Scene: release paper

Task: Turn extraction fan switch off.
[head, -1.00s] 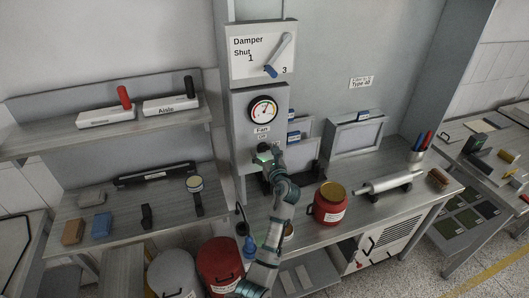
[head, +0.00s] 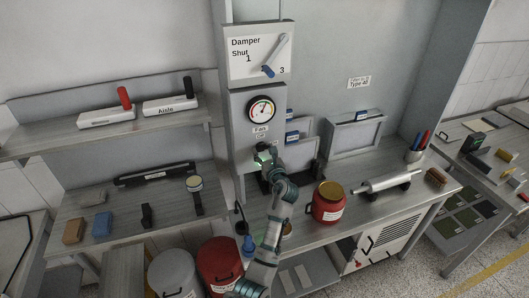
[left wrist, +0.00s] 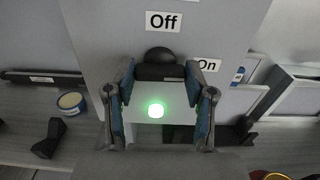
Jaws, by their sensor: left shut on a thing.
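The fan switch has a black rounded knob (left wrist: 160,62) on the grey control column (head: 238,135). The "Off" label (left wrist: 163,21) is above the knob and the "On" label (left wrist: 207,65) is to its right in the left wrist view. A green light (left wrist: 156,110) glows below the knob. My left gripper (head: 262,158) is at the switch, below the Fan label (head: 260,129). In the left wrist view its fingers (left wrist: 160,88) stand on both sides of the switch, shut on it. The contact itself is partly hidden. My right gripper is not in view.
A gauge (head: 262,110) and a damper lever (head: 276,55) are above the switch. A red pot (head: 327,208) and a roller (head: 383,182) stand on the bench to the right. Red (head: 220,262) and grey (head: 173,272) drums stand below left. Shelves are at left.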

